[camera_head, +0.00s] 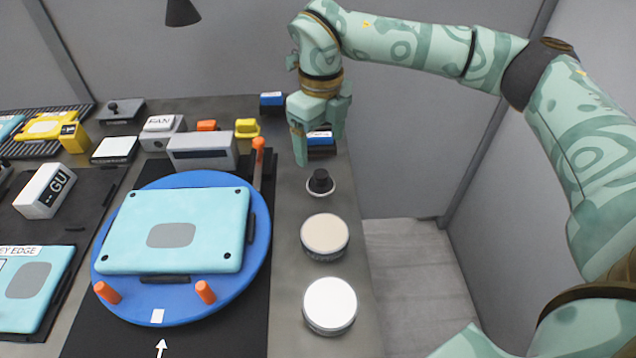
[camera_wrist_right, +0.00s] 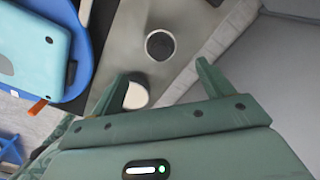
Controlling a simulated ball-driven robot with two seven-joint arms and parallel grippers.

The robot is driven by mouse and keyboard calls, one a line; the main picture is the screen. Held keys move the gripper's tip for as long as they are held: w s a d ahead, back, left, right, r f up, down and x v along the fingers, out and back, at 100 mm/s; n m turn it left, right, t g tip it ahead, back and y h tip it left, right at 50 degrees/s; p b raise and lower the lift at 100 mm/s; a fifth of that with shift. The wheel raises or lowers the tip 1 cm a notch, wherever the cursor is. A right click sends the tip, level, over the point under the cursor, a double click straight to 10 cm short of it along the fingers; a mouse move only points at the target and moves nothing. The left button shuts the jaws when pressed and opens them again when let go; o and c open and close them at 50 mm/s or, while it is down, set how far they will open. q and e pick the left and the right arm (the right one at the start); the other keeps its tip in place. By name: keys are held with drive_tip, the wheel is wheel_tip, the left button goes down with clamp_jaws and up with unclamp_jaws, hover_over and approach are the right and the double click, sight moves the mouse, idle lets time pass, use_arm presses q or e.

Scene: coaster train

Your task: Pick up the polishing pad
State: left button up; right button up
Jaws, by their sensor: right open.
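I take the polishing pad (camera_head: 320,183) to be the small pale disc with a black knob, standing upright on the bench right of the turntable. In the wrist view, a dark round top inside a white ring looks like the same pad (camera_wrist_right: 160,46). My right gripper (camera_head: 320,142) is open and empty, its fingers pointing down above the bench just beyond the pad, apart from it. In the right wrist view both its fingers (camera_wrist_right: 166,82) are spread with nothing between them. My left gripper is not in view.
A beige-topped tin (camera_head: 325,236) and a white-topped tin (camera_head: 330,304) stand nearer than the pad. The blue turntable (camera_head: 262,248) with a light-blue panel (camera_head: 215,210) lies left. An orange-tipped lever (camera_head: 258,160) and blue boxes (camera_head: 271,100) are close by. The bench ends at right.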

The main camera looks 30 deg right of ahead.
sight(321, 173)
wheel_tip(321, 173, down, 4)
drive_tip(key=shift+w+r+b, duration=0.1)
drive_tip(key=shift+b, duration=0.3)
drive_tip(key=shift+f, duration=0.45)
wheel_tip(321, 173, down, 5)
drive_tip(key=shift+d+f+b, duration=0.1)
drive_tip(key=shift+f+b, duration=0.05)
drive_tip(key=shift+b, duration=1.05)
drive_tip(key=c, duration=1.1)
